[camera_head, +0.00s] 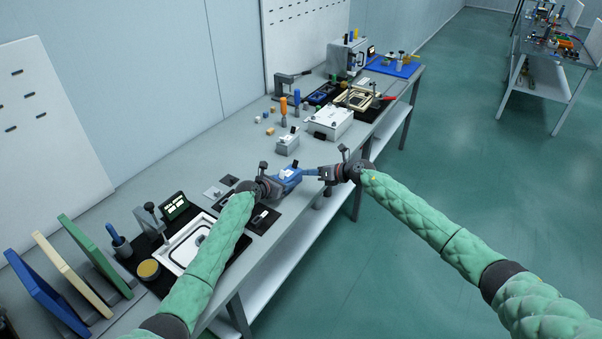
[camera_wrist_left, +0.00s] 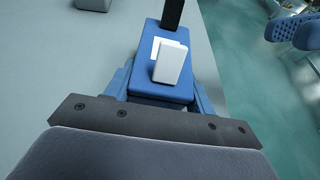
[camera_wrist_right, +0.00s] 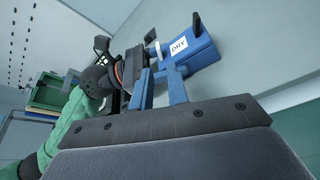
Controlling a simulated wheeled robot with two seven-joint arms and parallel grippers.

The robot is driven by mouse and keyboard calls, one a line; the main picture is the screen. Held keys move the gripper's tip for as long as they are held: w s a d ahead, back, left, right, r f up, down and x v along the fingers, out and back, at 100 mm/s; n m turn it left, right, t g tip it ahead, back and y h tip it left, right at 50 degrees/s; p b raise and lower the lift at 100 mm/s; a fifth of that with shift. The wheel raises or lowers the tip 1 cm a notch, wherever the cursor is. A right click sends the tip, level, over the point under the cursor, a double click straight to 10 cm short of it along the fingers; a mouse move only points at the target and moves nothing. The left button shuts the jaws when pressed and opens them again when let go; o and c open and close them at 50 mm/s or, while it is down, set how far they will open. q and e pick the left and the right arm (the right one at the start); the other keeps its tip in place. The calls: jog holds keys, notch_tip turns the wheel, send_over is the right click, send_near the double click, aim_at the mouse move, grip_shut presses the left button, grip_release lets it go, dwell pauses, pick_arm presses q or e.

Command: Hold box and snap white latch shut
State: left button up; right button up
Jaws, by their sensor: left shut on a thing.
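A blue box (camera_head: 287,179) is held above the bench's front edge by my left gripper (camera_head: 280,185). In the left wrist view the box (camera_wrist_left: 160,90) sits between the two blue fingers. The white latch (camera_wrist_left: 171,63) stands raised from the box's top face, with a black bar behind it. In the right wrist view the box (camera_wrist_right: 200,55) carries a "DRY" label, and a pale tab, perhaps the latch, sticks out beside it. My right gripper (camera_wrist_right: 160,84) is open with its fingertips just short of the box, nothing between them.
The grey bench (camera_head: 240,160) runs away to the upper right. A white-framed tray (camera_head: 185,243) and upright panels are nearer. Open floor lies right.

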jog(key=shift+v, duration=0.8)
pick_arm(q)
jog(key=o, duration=1.3)
jog(key=shift+o, duration=0.2)
jog(key=shift+s, duration=0.1)
